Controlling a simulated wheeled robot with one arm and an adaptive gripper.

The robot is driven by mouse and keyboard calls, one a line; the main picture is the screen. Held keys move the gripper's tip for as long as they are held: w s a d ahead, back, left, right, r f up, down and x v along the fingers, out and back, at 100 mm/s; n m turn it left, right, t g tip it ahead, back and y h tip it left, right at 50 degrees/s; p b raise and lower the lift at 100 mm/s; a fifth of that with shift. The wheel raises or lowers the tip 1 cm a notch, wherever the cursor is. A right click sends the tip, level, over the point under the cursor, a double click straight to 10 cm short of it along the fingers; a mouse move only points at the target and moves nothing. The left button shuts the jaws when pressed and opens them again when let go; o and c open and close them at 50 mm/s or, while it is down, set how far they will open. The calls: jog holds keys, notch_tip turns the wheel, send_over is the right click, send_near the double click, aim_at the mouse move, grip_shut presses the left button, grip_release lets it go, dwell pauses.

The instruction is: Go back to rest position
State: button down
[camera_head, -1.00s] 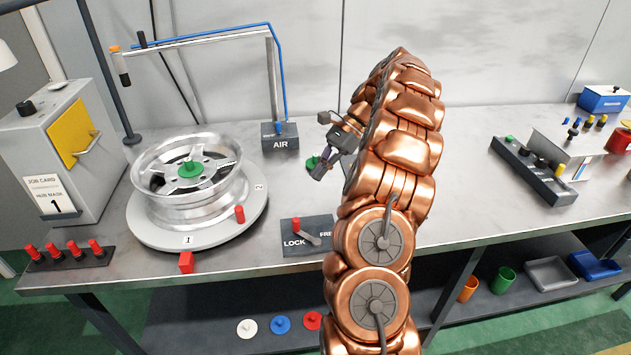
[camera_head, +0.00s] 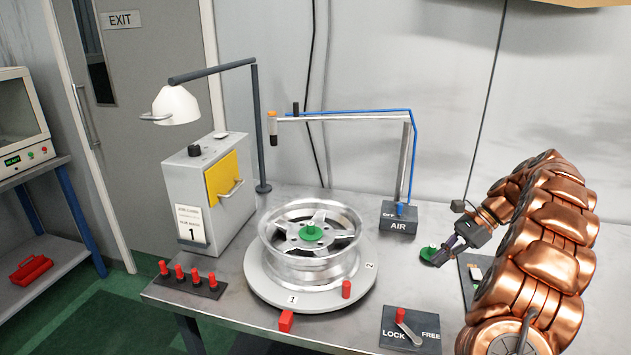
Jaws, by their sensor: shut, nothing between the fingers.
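My gripper (camera_head: 444,255) is shut and empty, at the end of my copper arm on the right side of the view. It is above the bench, close to a green disc (camera_head: 428,253); I cannot tell whether they touch. A silver wheel rim (camera_head: 312,262) with a green hub piece (camera_head: 311,232) in its centre lies on the round turntable (camera_head: 262,285), left of my gripper. Part of the bench behind my arm is hidden.
The LOCK/FREE lever plate (camera_head: 420,347) and the AIR box (camera_head: 398,222) with its overhead pipe stand near my arm. A grey cabinet (camera_head: 212,167), a lamp (camera_head: 176,105) and a black strip with red pegs (camera_head: 190,288) are at the left. Bare bench lies between turntable and gripper.

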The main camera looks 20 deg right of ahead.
jog(key=s+a+r+n+g+h, duration=0.1)
jog(key=s+a+r+n, duration=0.15)
jog(key=a, duration=0.55)
jog(key=s+a+r+n+g+h, duration=0.1)
jog(key=s+a+r+n, duration=0.1)
jog(key=a+n, duration=0.35)
jog(key=s+a+r+n+g+h, duration=0.1)
jog(key=s+a+r, duration=0.15)
jog(key=a, duration=0.75)
jog(key=s+a+f+n+h, duration=0.3)
jog(key=s+n, duration=0.2)
jog(key=s, duration=0.6)
jog(key=s+a+f+n+h, duration=0.2)
jog(key=s+n, duration=0.3)
jog(key=s, duration=0.6)
jog(key=shift+s+a+f+h, duration=0.4)
jog(key=shift+a+h, duration=0.1)
jog(key=shift+a, duration=0.15)
